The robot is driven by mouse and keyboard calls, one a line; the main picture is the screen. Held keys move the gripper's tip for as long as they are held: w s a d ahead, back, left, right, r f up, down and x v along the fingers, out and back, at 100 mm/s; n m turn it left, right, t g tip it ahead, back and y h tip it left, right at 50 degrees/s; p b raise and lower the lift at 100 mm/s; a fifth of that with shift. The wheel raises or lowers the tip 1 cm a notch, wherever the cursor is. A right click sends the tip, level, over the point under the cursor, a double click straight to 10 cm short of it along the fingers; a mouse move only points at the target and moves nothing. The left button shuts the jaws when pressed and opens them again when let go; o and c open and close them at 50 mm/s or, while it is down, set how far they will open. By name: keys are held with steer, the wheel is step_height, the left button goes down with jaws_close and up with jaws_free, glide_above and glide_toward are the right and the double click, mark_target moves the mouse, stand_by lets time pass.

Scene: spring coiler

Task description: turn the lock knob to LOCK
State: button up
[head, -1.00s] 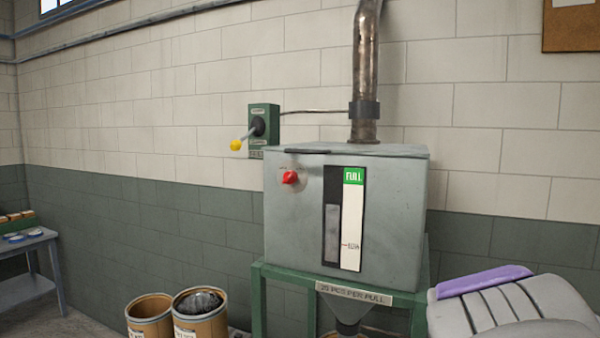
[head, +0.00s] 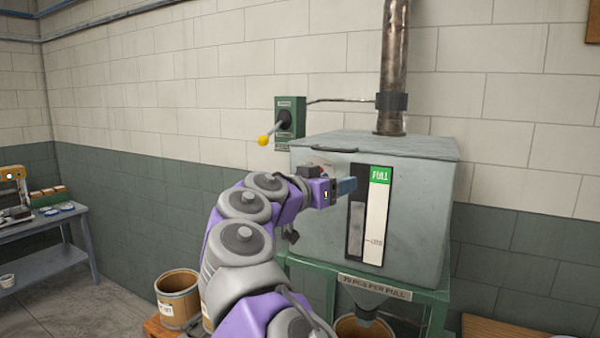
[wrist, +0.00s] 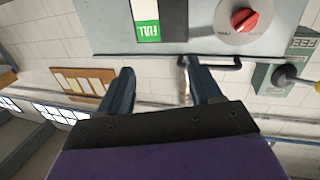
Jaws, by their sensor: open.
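The red lock knob (wrist: 244,20) sits on a pale round dial on the front of the grey hopper box (head: 418,225). It shows at the top right of the wrist view; its lettering is too small to read. In the head view my arm hides most of the dial. My gripper (head: 345,187) is in front of the box's upper left face, close to the knob. In the wrist view my gripper (wrist: 160,78) has its two dark blue fingers apart with nothing between them, and the knob lies beyond and right of them.
A green wall box (head: 290,117) with a yellow-ball lever (head: 264,140) is left of the hopper. A FULL gauge (head: 377,218) is on the hopper face. A black handle bar (wrist: 222,65) runs along the box's edge. A drum (head: 178,296) stands lower left.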

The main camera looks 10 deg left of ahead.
steer(key=a+f+n+t+y+p, duration=0.1)
steer(key=a+f+n+t+y, duration=0.2)
steer(key=a, duration=0.9)
steer(key=shift+m+y, duration=0.4)
steer(key=shift+m, duration=0.1)
steer(key=shift+s+d+f+p+x, duration=0.1)
steer(key=shift+d+p+x, duration=0.1)
steer(key=shift+p+x, duration=2.25)
steer(key=shift+s+d+f+p+x, duration=0.2)
steer(key=shift+p+x, duration=1.3)
steer(key=shift+x, duration=1.75)
steer(key=shift+w+d+f+p+x, duration=0.1)
steer(key=shift+d+p+x, duration=0.15)
steer(key=shift+p+x, duration=2.2)
steer(key=shift+w+d+b, duration=0.15)
steer(key=shift+w+b, duration=0.2)
steer(key=shift+b, duration=0.1)
steer(key=shift+c, duration=1.4)
steer(key=shift+a, duration=0.55)
steer(key=c, duration=0.4)
steer(key=shift+d, duration=0.15)
steer(key=c, duration=0.4)
steer(key=shift+o, duration=0.2)
steer(key=shift+d, duration=0.1)
